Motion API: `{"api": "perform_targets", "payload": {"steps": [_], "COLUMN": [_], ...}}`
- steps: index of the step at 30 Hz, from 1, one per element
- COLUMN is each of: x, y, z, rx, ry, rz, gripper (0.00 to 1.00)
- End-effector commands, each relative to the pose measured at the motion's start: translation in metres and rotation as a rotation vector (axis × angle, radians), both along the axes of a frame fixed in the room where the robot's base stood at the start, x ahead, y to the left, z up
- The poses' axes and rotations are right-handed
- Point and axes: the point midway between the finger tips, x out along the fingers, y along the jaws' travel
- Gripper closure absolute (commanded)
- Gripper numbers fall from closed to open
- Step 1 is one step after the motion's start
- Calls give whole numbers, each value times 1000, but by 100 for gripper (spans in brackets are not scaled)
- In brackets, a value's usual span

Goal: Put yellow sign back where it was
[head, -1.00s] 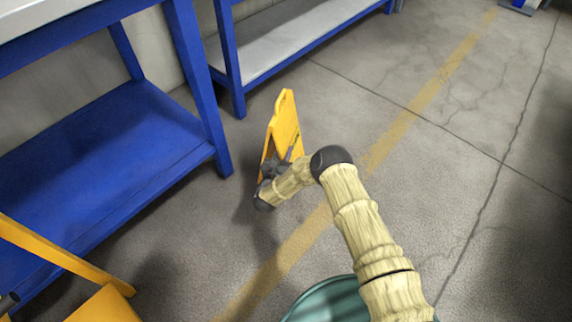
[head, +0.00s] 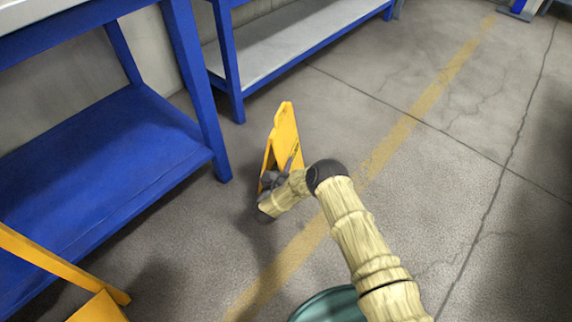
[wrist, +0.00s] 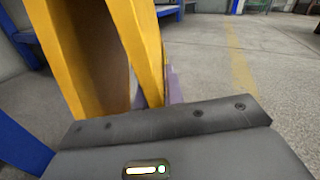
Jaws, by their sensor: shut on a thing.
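The yellow sign (head: 285,133) is a folding A-shaped floor sign. It stands roughly upright beside the yellow floor line, near the blue shelving. My gripper (head: 274,181) is at its lower near side and is shut on it. In the wrist view the sign (wrist: 143,36) rises close in front of my gripper (wrist: 160,100), with its two panels spread apart. The fingertips are mostly hidden behind the gripper body and the sign. I cannot tell whether the sign's feet touch the floor.
A blue workbench with a lower shelf (head: 100,160) stands at the left. Another blue bench with a grey shelf (head: 290,45) is behind the sign. A yellow frame (head: 60,262) is at the lower left. The floor at right is clear, with a yellow line (head: 400,130).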

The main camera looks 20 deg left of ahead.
Motion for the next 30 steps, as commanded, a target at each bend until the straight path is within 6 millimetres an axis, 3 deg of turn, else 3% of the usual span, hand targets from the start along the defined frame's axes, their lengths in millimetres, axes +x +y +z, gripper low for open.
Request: {"api": "perform_targets", "payload": {"steps": [2, 3, 6, 20, 30], "x": [1, 0, 0, -7, -64], "y": [0, 0, 0, 0, 0], "z": [0, -2, -1, 2, 5], "rx": [2, 0, 0, -1, -3], "ry": [-5, 0, 0, 1, 3], "rz": [-1, 0, 0, 1, 1], "gripper": [100, 88, 69, 68, 68]}}
